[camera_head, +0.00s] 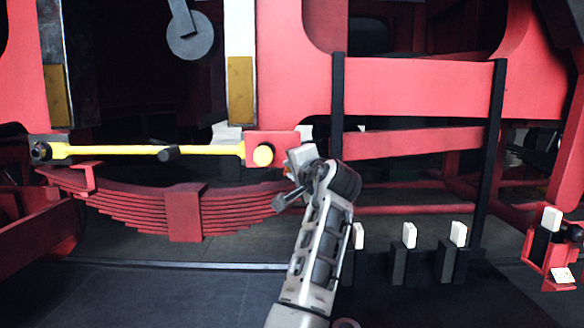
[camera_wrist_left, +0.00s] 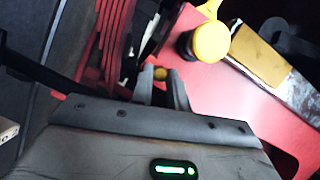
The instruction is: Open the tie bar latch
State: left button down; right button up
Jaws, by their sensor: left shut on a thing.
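The yellow tie bar (camera_head: 120,151) runs level across the red frame in the head view, from a dark joint at the left to a red block (camera_head: 262,138) at the right. A round yellow end (camera_head: 263,155) sits on that block, and it shows with a black collar in the left wrist view (camera_wrist_left: 210,42). My left gripper (camera_head: 288,178) is just right of the block. In the left wrist view its fingers (camera_wrist_left: 161,84) are shut on a small yellow knob (camera_wrist_left: 160,73). The rest of the latch is hidden behind the gripper. My right gripper is not in view.
A red leaf spring (camera_head: 185,212) hangs below the bar. Black upright posts (camera_head: 337,105) stand to the right. Several white-topped black stands (camera_head: 409,236) are on the dark floor beyond my arm. Open floor lies at the lower left.

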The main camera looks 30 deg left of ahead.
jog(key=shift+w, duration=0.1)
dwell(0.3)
pick_arm(q)
jog(key=c, duration=1.4)
grip_release()
jog(key=shift+d, duration=0.1)
jog(key=shift+o, duration=0.2)
jog(key=b+v, duration=0.2)
jog(key=v, duration=1.4)
jog(key=shift+b, duration=0.3)
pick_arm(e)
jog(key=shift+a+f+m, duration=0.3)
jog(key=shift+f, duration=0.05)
pick_arm(q)
jog(key=shift+f, duration=0.1)
